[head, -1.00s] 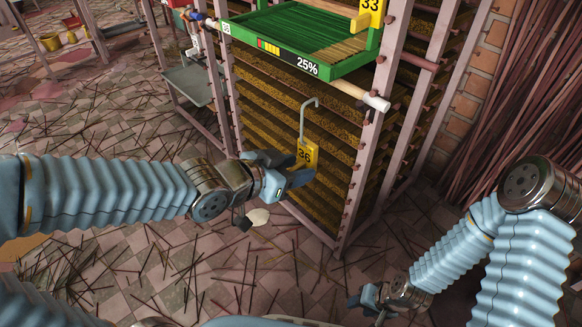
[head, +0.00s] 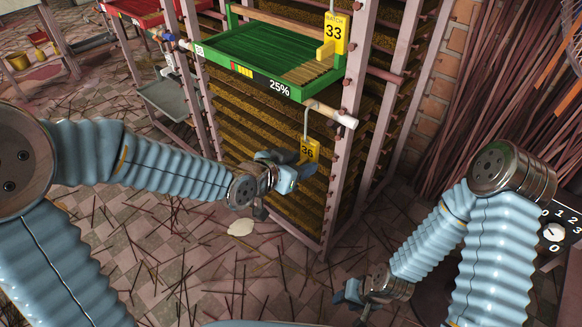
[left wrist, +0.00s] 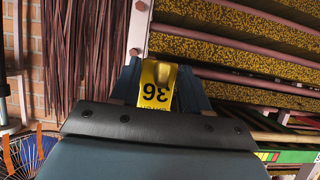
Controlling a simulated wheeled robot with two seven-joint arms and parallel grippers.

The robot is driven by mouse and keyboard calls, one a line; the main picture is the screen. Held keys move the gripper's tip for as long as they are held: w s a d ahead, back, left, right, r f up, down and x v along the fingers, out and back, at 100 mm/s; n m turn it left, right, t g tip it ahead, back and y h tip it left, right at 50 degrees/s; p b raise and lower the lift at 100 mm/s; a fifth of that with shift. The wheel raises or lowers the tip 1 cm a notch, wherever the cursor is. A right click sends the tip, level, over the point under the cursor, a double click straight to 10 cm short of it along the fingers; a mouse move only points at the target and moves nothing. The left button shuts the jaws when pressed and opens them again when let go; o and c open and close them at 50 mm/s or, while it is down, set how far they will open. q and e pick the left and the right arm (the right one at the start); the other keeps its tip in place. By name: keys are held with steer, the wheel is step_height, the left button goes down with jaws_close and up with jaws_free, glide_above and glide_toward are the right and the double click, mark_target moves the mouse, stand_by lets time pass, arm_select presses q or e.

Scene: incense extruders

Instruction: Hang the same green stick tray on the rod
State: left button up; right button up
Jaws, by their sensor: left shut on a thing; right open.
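The green tray (head: 260,48) of sticks sits high on the rack, marked 25%, with a yellow tag 33 (head: 333,36) standing at its right end. My left gripper (head: 300,168) is shut on a yellow tag 36 (head: 310,150), below the tray's front right corner. The tag also shows upside down between the fingers in the left wrist view (left wrist: 156,85). Its thin metal hook (head: 306,122) points up close to the pale rod (head: 338,115) under the tray; I cannot tell whether they touch. My right gripper (head: 362,302) is open and low at the bottom, apart from the rack.
The rack's pink posts (head: 345,130) and several mesh shelves (head: 260,135) stand right behind my left gripper. A red tray (head: 148,12) is at the back left. Bundled dark sticks (head: 485,90) lean at the right. Loose sticks and a pale scrap (head: 241,228) lie on the floor.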

mark_target(308, 153)
arm_select(q)
steer(key=shift+w+d+p, duration=0.5)
steer(key=shift+w+d, duration=0.35)
steer(key=shift+w, duration=0.3)
steer(key=shift+w+d+p, duration=0.45)
steer(key=shift+w+d, duration=0.35)
steer(key=shift+w, duration=0.3)
steer(key=shift+f+b, duration=0.6)
steer(key=shift+b, duration=0.15)
steer(key=shift+f+b, duration=0.6)
steer(key=shift+b, duration=0.1)
steer(key=o, duration=1.1)
steer(key=shift+o, duration=0.4)
steer(key=shift+o, duration=1.3)
steer(key=shift+s, duration=0.1)
